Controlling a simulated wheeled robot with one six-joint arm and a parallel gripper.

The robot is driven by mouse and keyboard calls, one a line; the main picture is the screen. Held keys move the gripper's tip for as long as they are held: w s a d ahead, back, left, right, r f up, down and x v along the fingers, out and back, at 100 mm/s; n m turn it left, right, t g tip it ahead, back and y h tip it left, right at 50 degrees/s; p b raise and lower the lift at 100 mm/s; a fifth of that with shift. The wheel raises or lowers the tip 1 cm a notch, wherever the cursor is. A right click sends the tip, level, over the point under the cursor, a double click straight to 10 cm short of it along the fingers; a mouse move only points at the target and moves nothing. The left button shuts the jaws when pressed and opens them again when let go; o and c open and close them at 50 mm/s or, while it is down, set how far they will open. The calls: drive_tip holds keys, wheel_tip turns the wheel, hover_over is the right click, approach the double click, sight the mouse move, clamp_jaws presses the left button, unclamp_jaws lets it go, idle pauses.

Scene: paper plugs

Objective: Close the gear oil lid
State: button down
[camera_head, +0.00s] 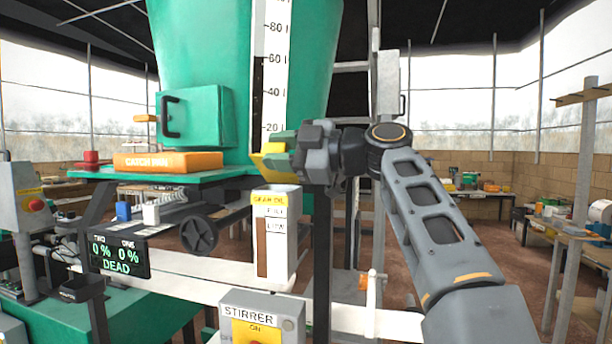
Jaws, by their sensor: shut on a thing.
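The gear oil container (277,238) is a white upright box with a yellow "GEAR OIL" label, FULL and LOW marks and a brown level strip. It stands in the middle of the head view, in front of the green tank. A yellow lid (270,166) is raised and tilted above the container's top, with a gap below it. My gripper (285,158) comes in from the right and is shut on the lid. The exact contact and the lid's hinge are hidden behind the jaws.
The green tank (215,60) with a percent scale rises behind. An orange CATCH PAN (168,162) sits on a green shelf at left. A STIRRER switch box (261,322) stands below, a black handwheel (199,236) left of the container. A dark post (322,265) stands close on its right.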

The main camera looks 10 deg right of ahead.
drive_tip(key=shift+s+a+f+n+b, duration=0.2)
drive_tip(key=shift+s+f+n+b, duration=0.3)
drive_tip(key=shift+n+b, duration=0.65)
drive_tip(key=shift+s+a+f+n+b, duration=0.2)
drive_tip(key=shift+s+f+n+b, duration=0.3)
drive_tip(key=shift+n+b, duration=0.65)
drive_tip(key=shift+w+f, duration=0.1)
drive_tip(key=c, duration=1.2)
unclamp_jaws()
drive_tip(key=o, duration=0.3)
drive_tip(key=shift+f, duration=0.1)
drive_tip(key=shift+o, duration=0.2)
drive_tip(key=shift+w, duration=0.1)
